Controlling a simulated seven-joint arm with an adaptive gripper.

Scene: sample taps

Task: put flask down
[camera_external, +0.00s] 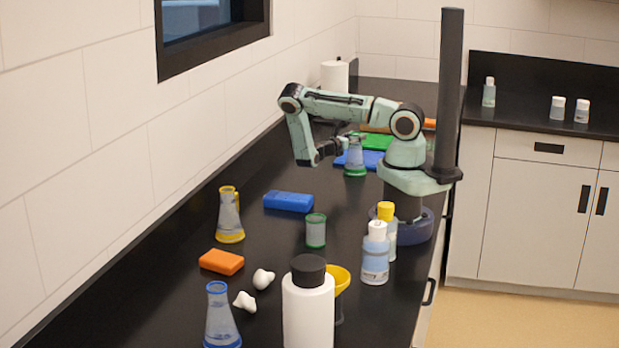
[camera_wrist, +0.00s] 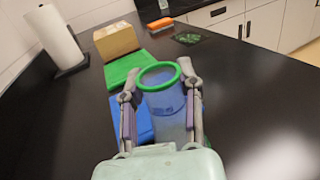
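The flask (camera_external: 355,158) is clear bluish with a green rim and green base. It is upright beside the blue mat (camera_external: 371,159) in the external view. My gripper (camera_external: 341,146) reaches it from the left at its neck. In the wrist view, the fingers of my gripper (camera_wrist: 160,97) stand on both sides of the flask (camera_wrist: 165,103) just under its green rim and appear closed on it. The blue mat (camera_wrist: 142,122) shows behind the left finger. The flask's base is hidden in the wrist view, and I cannot tell whether it touches the counter.
A green mat (camera_wrist: 124,68), a cardboard box (camera_wrist: 116,41) and a paper towel roll (camera_wrist: 53,36) are beyond the flask. The black counter right of it in the wrist view is clear. A blue box (camera_external: 288,202), a green-rimmed beaker (camera_external: 316,231) and a yellow-rimmed flask (camera_external: 229,219) stand nearer the external camera.

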